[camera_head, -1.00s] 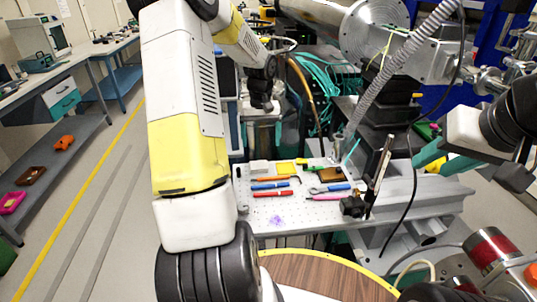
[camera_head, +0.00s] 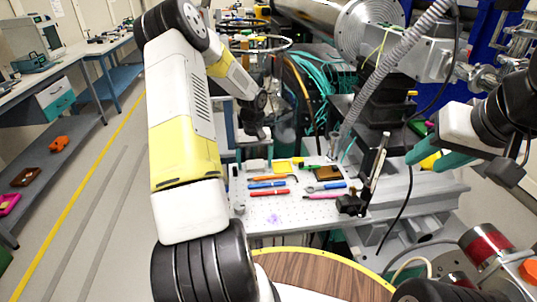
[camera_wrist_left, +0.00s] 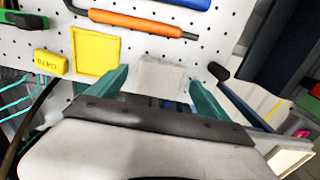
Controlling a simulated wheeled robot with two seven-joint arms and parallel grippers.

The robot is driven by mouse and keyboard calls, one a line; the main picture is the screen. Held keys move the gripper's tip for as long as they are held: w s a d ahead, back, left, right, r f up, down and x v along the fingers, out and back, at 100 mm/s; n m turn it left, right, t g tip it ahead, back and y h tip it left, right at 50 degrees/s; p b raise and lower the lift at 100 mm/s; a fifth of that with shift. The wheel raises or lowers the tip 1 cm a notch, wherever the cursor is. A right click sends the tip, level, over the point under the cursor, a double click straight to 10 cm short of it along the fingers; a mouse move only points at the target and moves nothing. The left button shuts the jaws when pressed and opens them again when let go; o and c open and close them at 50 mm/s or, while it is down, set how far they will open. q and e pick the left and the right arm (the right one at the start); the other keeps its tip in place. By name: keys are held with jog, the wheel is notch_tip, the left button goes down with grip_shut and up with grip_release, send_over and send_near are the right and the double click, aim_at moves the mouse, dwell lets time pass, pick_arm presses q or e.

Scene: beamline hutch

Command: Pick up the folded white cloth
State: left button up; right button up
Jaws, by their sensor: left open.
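The folded white cloth (camera_wrist_left: 163,74) is a pale, flat square at the edge of the white perforated board (camera_wrist_left: 235,20). In the head view the cloth (camera_head: 256,165) lies at the board's far left corner. My left gripper (camera_wrist_left: 158,77) is open, with its teal fingers on either side of the cloth in the wrist view; contact cannot be told. In the head view its dark wrist (camera_head: 255,122) is just beyond the cloth, and its fingers are not clear. My right gripper (camera_head: 436,158) is open and away at the right.
Beside the cloth are a yellow square (camera_wrist_left: 97,50), a small yellow block (camera_wrist_left: 51,62) and an orange hex key (camera_wrist_left: 140,24). Blue and red tools (camera_head: 268,192) lie nearer. A dark post (camera_head: 376,160) stands at the board's right.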

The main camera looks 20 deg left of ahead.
aim_at(255, 165)
pick_arm(q)
jog(key=c, duration=1.5)
jog(key=shift+r, duration=0.9)
jog(key=shift+c, duration=0.2)
jog(key=shift+s+d+r, duration=0.1)
jog(key=shift+s+r, duration=0.05)
jog(key=shift+r, duration=0.35)
jog(key=shift+s+d+r, duration=0.1)
jog(key=shift+s+r, duration=0.05)
jog(key=shift+r, duration=0.35)
jog(key=s+d, duration=0.2)
jog(key=s, duration=0.2)
jog(key=s+d, duration=0.2)
jog(key=s, duration=0.3)
jog(key=s+d+r, duration=0.1)
jog(key=s+d, duration=0.1)
jog(key=s, duration=0.3)
jog(key=shift+d+r, duration=0.1)
jog(key=shift+d, duration=0.2)
jog(key=shift+w, duration=0.1)
